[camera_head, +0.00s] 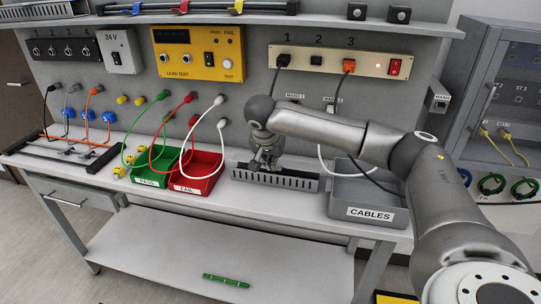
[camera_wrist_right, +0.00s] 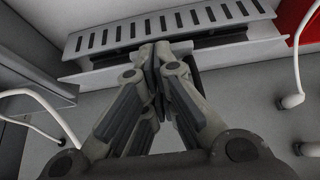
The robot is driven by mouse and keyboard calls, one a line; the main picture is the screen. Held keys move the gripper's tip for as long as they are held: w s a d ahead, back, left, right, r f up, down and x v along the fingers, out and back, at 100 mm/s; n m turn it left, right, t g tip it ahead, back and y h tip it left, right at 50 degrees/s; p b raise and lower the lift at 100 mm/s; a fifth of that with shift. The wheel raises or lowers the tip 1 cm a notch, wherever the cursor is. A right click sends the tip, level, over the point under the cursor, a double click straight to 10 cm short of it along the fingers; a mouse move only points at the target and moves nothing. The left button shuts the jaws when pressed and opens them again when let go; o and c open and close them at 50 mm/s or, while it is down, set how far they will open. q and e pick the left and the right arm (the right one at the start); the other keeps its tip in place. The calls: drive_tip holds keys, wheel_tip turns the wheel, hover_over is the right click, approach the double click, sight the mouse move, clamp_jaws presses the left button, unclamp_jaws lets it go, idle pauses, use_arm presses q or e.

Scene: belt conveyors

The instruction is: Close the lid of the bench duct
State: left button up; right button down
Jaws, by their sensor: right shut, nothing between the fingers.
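The bench duct (camera_head: 290,183) is a grey channel with a slotted front wall, lying on the bench right of the red bin. In the wrist view its slotted wall (camera_wrist_right: 120,37) runs across the top. A dark gap shows behind that wall, and a plain pale strip (camera_wrist_right: 95,73), which looks like the lid, lies along the gap's other side. How far the lid is tilted is unclear. My right gripper (camera_head: 264,166) is shut and empty over the duct; its fingertips (camera_wrist_right: 161,54) overlap the strip and gap. Contact cannot be told. My left gripper is not in view.
A red bin (camera_head: 188,190) and a green bin (camera_head: 146,197) stand left of the duct. A grey cables bin (camera_head: 365,214) stands to its right. White cables (camera_head: 222,128) loop from the back panel. The bench front edge is clear below the duct.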

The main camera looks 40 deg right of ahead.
drive_tip(key=f, duration=0.1)
drive_tip(key=a+f+b, duration=0.1)
drive_tip(key=s+f, duration=0.1)
drive_tip(key=shift+a+f, duration=0.1)
drive_tip(key=shift+a, duration=0.05)
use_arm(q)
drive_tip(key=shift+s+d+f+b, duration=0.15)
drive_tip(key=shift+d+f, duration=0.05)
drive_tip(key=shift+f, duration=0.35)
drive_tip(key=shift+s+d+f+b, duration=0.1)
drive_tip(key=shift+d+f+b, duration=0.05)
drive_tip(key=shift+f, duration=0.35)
use_arm(e)
drive_tip(key=shift+f, duration=0.15)
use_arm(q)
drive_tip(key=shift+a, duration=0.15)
